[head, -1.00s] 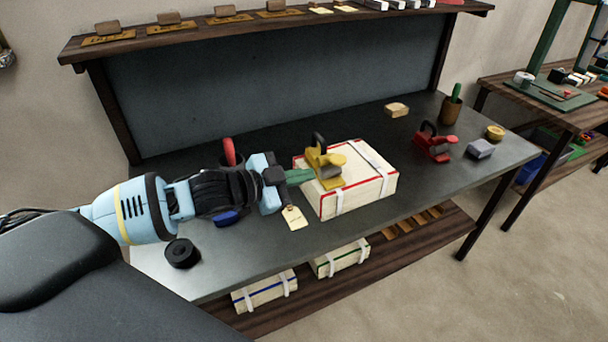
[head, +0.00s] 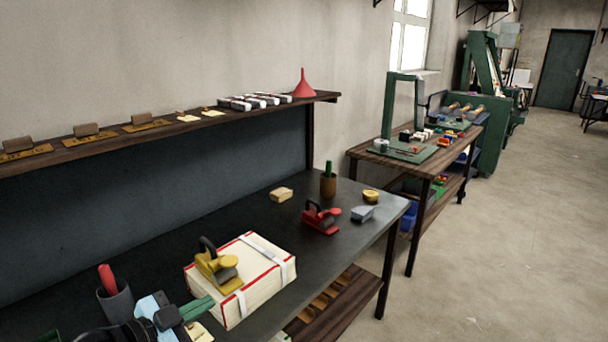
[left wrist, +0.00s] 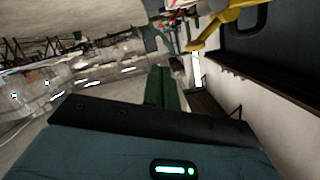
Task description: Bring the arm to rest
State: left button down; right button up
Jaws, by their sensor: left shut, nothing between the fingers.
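My left gripper (head: 199,308) is at the lower left of the head view, its green fingers shut and empty. They point at the near left side of a white box with red edges and pale straps (head: 262,287); I cannot tell whether they touch it. A yellow tool with a black handle (head: 217,268) sits on top of the box. In the left wrist view the shut green fingers (left wrist: 160,88) show at the middle, and part of a yellow tool (left wrist: 221,27) is at the upper right. My right gripper is not in view.
The dark workbench (head: 262,210) also carries a red tool (head: 321,219), a grey block (head: 362,214), a wooden block (head: 281,194) and a brown cup (head: 328,186). A dark cup with a red handle (head: 115,300) stands close to my left arm. Open floor (head: 500,240) lies to the right.

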pick_arm(q)
jog(key=s+d+f+n, duration=0.35)
jog(key=s+f, duration=0.25)
jog(key=f, duration=0.4)
jog(key=s+f+n+g+y, duration=0.2)
jog(key=s+f+n+y, duration=0.1)
jog(key=s+f, duration=0.6)
jog(key=s+f+n+g+y, duration=0.2)
jog(key=s+f, duration=0.8)
jog(key=s, duration=0.6)
jog(key=shift+s+a+f+n+y, duration=0.2)
jog(key=shift+s+a+n+y, duration=0.2)
jog(key=shift+n+y, duration=0.35)
